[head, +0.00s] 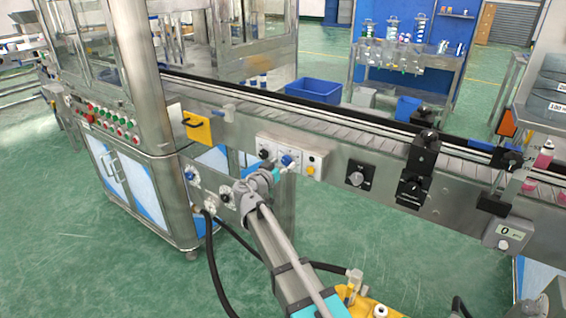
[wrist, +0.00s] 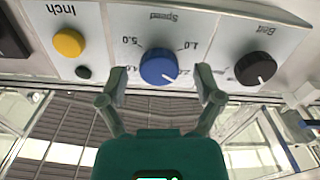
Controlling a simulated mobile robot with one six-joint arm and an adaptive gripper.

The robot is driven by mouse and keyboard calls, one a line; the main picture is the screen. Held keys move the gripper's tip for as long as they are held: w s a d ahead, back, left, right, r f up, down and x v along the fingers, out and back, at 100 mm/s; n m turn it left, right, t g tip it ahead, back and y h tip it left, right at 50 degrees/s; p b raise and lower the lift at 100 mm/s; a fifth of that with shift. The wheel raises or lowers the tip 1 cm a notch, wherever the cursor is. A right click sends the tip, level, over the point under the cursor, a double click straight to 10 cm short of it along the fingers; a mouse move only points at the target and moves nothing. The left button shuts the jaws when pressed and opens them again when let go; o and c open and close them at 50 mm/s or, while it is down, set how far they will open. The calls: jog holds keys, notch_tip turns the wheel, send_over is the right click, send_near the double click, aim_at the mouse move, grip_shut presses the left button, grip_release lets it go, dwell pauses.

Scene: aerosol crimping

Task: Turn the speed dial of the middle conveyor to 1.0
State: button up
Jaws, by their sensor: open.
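The blue speed dial (wrist: 158,66) is on a light panel marked "Speed", seen upside down in the wrist view. My gripper (wrist: 160,80) is open, one finger on each side of the dial, with visible gaps. I cannot tell the depth exactly. In the head view my gripper (head: 280,170) is at the control boxes, beside the small blue dial (head: 287,160).
A black "Belt" knob (wrist: 255,68) is right of the dial in the wrist view; a yellow "Inch" button (wrist: 69,43) is on the left. The conveyor (head: 320,115) runs behind the boxes.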

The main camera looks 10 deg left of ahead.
jog(key=shift+w+d, duration=0.25)
jog(key=shift+w, duration=0.45)
